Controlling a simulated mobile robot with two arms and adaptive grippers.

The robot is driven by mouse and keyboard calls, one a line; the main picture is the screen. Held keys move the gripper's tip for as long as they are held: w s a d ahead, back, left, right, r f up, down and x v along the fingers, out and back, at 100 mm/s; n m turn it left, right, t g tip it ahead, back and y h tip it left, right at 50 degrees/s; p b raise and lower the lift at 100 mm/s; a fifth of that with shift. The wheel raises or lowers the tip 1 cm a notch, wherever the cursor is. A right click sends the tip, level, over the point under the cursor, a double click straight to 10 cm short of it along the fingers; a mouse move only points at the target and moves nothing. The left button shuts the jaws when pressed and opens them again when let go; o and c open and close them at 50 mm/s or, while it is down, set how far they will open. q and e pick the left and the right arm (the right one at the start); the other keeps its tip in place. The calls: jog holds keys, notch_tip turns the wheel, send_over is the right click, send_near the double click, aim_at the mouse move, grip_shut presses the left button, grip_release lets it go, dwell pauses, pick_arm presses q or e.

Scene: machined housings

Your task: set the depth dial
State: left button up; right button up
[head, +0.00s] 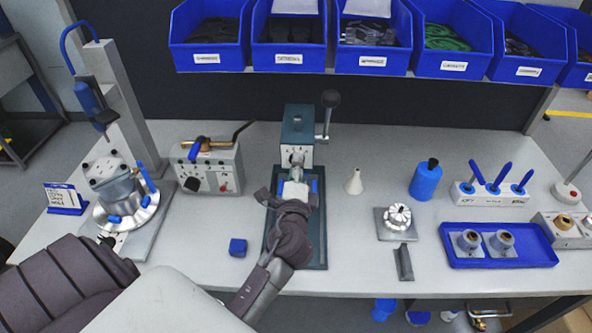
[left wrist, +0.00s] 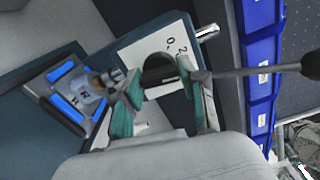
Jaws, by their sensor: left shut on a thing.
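The depth dial (left wrist: 158,68) is a dark round knob on a white scale plate with a 0 and a 2 legible, on the front of a dark teal bench device (head: 299,122). My left gripper (head: 296,163) reaches up to the front of this device. In the left wrist view its teal-padded fingers (left wrist: 160,82) sit on both sides of the dial, shut on it. The fingers and my wrist hide much of the knob, and its pointer cannot be read. My right gripper is not in view.
A lever with a black ball (head: 330,98) stands right of the device head. A fixture with blue pads (left wrist: 68,88) lies below the dial. A valve box (head: 208,168) stands to the left and a white cone (head: 354,182) to the right. Blue bins (head: 290,55) hang behind.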

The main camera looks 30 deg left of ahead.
pick_arm(q)
jog(key=shift+f+n+b, duration=0.1)
jog(key=shift+n+b, duration=1.3)
jog(key=shift+n, duration=0.8)
jog(key=o, duration=1.1)
jog(key=shift+o, duration=0.2)
